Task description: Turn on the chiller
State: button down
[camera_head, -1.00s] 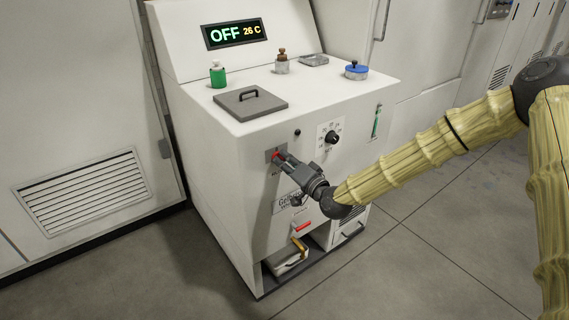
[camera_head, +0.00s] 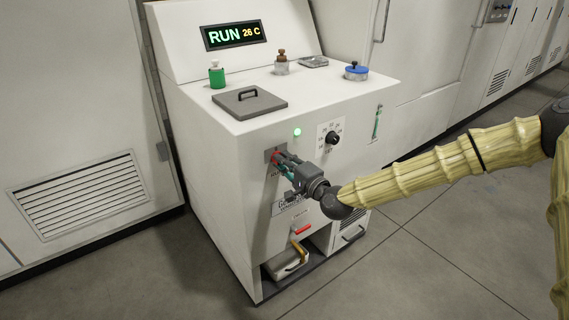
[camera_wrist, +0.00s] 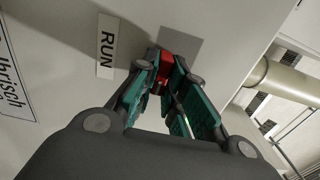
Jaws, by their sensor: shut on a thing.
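The chiller (camera_head: 215,135) is a white cabinet whose display (camera_head: 234,35) reads RUN 26 C. A small lamp (camera_head: 297,132) on its front is lit green. My gripper (camera_head: 283,162) is at the red switch (camera_head: 275,156) on the front panel, on a grey plate. In the wrist view my gripper (camera_wrist: 168,80) has its teal-padded fingers shut on the red switch (camera_wrist: 167,68). A RUN label (camera_wrist: 107,46) is beside the switch. The fingers hide part of the switch.
A black dial (camera_head: 332,138) is right of the lamp. A red-handled valve (camera_head: 302,229) and an open lower bay with a tray (camera_head: 287,262) are below. A green bottle (camera_head: 217,75), a grey lid (camera_head: 250,104) and a blue cap (camera_head: 356,70) are on top. Floor at right is clear.

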dwell(0.4)
jog(key=c, duration=1.5)
grip_release()
jog(key=shift+s+d, duration=0.1)
jog(key=v, duration=1.1)
jog(key=shift+s+d, duration=0.2)
jog(key=shift+s, duration=0.15)
jog(key=shift+f, duration=0.15)
